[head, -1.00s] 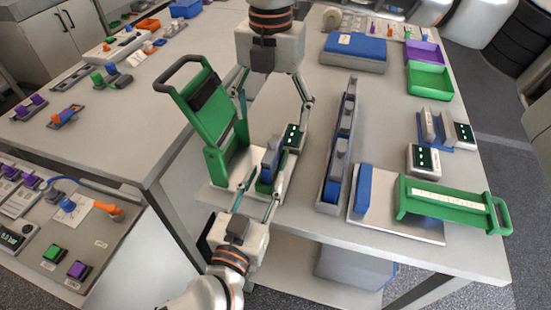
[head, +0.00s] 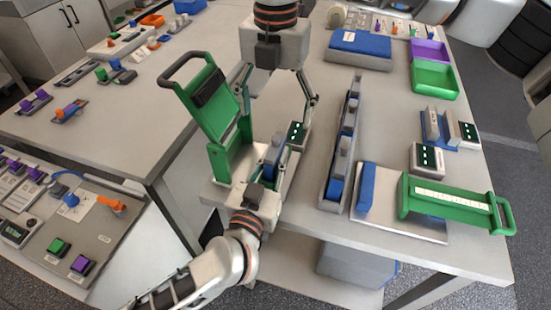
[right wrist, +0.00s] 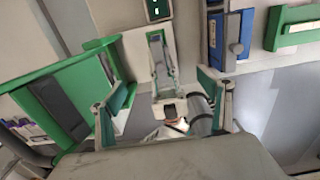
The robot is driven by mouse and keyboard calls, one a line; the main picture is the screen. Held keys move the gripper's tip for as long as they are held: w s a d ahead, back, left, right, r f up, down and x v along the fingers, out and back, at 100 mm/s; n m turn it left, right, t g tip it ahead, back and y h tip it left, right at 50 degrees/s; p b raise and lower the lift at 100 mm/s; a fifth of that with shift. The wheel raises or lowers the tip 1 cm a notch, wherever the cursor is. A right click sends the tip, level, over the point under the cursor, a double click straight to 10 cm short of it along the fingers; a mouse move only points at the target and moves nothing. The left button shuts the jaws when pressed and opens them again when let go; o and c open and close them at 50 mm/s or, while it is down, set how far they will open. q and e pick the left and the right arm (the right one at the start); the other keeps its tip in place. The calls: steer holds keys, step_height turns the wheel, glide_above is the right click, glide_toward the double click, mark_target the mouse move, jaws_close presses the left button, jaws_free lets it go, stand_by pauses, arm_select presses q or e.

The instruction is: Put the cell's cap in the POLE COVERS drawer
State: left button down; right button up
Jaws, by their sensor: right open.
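The cell (head: 272,152), blue and grey, stands upright in the base beside the green lever frame (head: 231,160). Its cap cannot be told apart at this size. My right gripper (head: 277,122) hangs from above, its fingers wide apart and empty over the cell area; its fingers also show spread in the right wrist view (right wrist: 160,108). My left gripper (head: 270,178) comes from the front, low and close against the cell. Its fingertips are mostly hidden in the head view, so its grip is unclear. No drawer marked POLE COVERS is readable.
A grey rack (head: 341,150) with blue parts stands just right of the cell. Beyond it are a green-handled slide (head: 450,205), small display units (head: 427,158), and green (head: 434,78) and purple (head: 428,50) trays. The table's front edge is close to my left arm.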

mark_target(276, 136)
steer(key=shift+r, duration=0.25)
steer(key=c, duration=0.7)
steer(key=r, duration=0.3)
steer(key=shift+w+r, duration=0.2)
steer(key=shift+r, duration=0.05)
steer(key=c, duration=0.5)
step_height(276, 136, down, 12)
steer(key=shift+r, duration=0.1)
steer(key=shift+c, duration=0.2)
jaws_close()
steer(key=shift+r, duration=0.25)
steer(key=shift+r, duration=0.85)
